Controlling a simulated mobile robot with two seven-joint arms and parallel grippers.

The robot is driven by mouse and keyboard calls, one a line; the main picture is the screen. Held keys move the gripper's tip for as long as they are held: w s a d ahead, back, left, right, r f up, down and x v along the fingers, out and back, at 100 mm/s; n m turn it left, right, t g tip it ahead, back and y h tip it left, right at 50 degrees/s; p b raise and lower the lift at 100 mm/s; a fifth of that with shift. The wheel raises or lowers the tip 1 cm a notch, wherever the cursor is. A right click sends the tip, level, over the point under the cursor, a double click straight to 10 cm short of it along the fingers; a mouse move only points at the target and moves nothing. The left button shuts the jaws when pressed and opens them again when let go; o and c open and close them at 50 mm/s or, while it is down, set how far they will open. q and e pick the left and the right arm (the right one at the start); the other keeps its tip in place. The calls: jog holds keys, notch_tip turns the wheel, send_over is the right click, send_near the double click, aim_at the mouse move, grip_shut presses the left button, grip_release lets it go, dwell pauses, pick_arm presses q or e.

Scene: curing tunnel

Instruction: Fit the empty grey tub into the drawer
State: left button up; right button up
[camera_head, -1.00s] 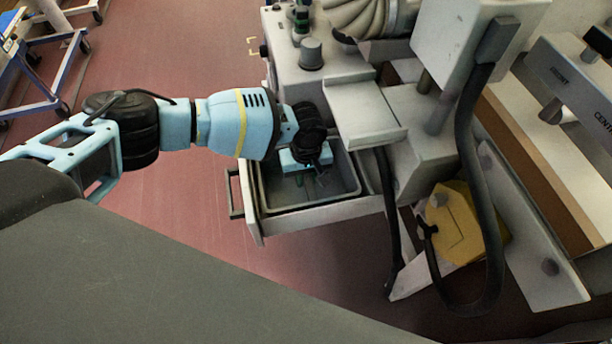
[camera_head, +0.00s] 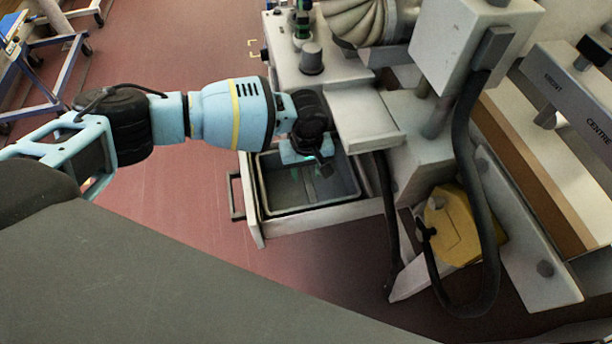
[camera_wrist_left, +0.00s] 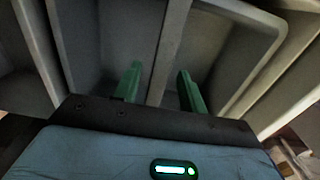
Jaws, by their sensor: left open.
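The empty grey tub (camera_head: 282,196) sits inside the pulled-out drawer (camera_head: 325,214), its rim close to the drawer walls. I cannot tell whether it rests fully on the drawer floor. My left gripper (camera_head: 314,170) is open over the far part of the tub, fingers pointing down, and partly hides it. In the left wrist view the two green fingers (camera_wrist_left: 156,86) are apart, one on each side of a grey ridge (camera_wrist_left: 172,45), with nothing held. Whether they touch it is unclear. My right gripper is not in view.
A pale machine shelf (camera_head: 365,120) overhangs just right of my left gripper. A black hose (camera_head: 470,200) and a yellow box (camera_head: 455,225) are right of the drawer. A blue-framed cart (camera_head: 40,85) stands at the far left. The red floor left of the drawer is clear.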

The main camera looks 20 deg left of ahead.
pick_arm(q)
notch_tip(320, 180, up, 8)
jog(key=shift+f+p, duration=0.1)
jog(key=shift+p, duration=0.5)
jog(key=shift+f, duration=0.1)
